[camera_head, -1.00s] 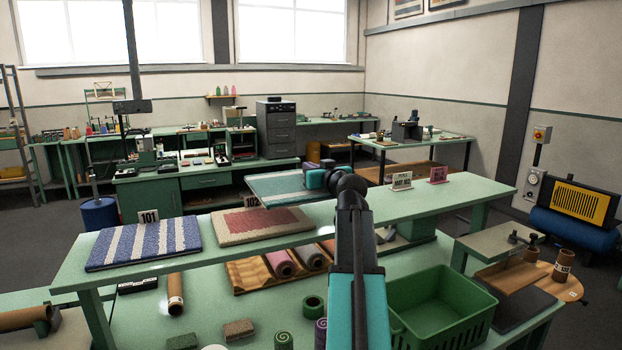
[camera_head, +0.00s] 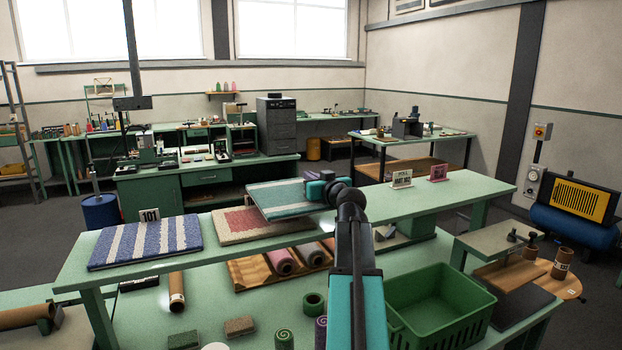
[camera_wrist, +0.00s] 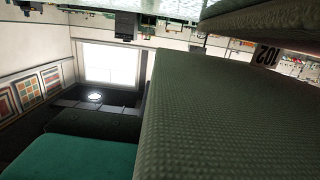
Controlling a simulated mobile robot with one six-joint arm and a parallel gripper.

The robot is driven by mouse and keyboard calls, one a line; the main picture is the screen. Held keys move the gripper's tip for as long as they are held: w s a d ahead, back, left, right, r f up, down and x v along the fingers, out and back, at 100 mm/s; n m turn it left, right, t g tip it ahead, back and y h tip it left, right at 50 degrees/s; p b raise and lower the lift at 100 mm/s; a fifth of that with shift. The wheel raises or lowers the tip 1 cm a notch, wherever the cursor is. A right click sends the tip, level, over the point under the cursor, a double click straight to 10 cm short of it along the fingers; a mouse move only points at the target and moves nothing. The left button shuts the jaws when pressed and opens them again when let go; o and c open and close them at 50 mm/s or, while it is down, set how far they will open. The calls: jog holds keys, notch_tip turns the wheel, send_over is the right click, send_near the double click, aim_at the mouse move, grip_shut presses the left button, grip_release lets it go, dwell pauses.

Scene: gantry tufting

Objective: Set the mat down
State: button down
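A teal mat with pale stripes (camera_head: 288,200) is held by its right end in my gripper (camera_head: 314,188). It overlaps the right part of a red and beige mat (camera_head: 240,222) on the raised shelf in the head view. In the wrist view, the held mat's dark ribbed face (camera_wrist: 235,115) fills the right side, beside a dark finger of my gripper (camera_wrist: 95,123). A gap shows between the held mat and another mat (camera_wrist: 265,18) at the top right. Whether the held mat touches anything below is unclear. A blue and white striped mat (camera_head: 145,242) lies at the left.
A 101 sign (camera_head: 149,215) stands behind the blue mat. A green crate (camera_head: 440,305) sits below at the right.

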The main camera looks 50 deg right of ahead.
jog(key=c, duration=2)
grip_release()
jog(key=shift+r+p, duration=0.2)
jog(key=shift+p, duration=0.1)
jog(key=shift+s+a+f, duration=0.15)
jog(key=shift+s, duration=0.15)
jog(key=b+v, duration=0.3)
jog(key=v, duration=0.7)
jog(key=shift+s+a+b, duration=0.1)
jog(key=shift+s+b, duration=0.15)
jog(key=shift+b, duration=0.1)
jog(key=shift+s+a, duration=0.1)
jog(key=shift+s, duration=0.25)
jog(key=shift+o, duration=0.5)
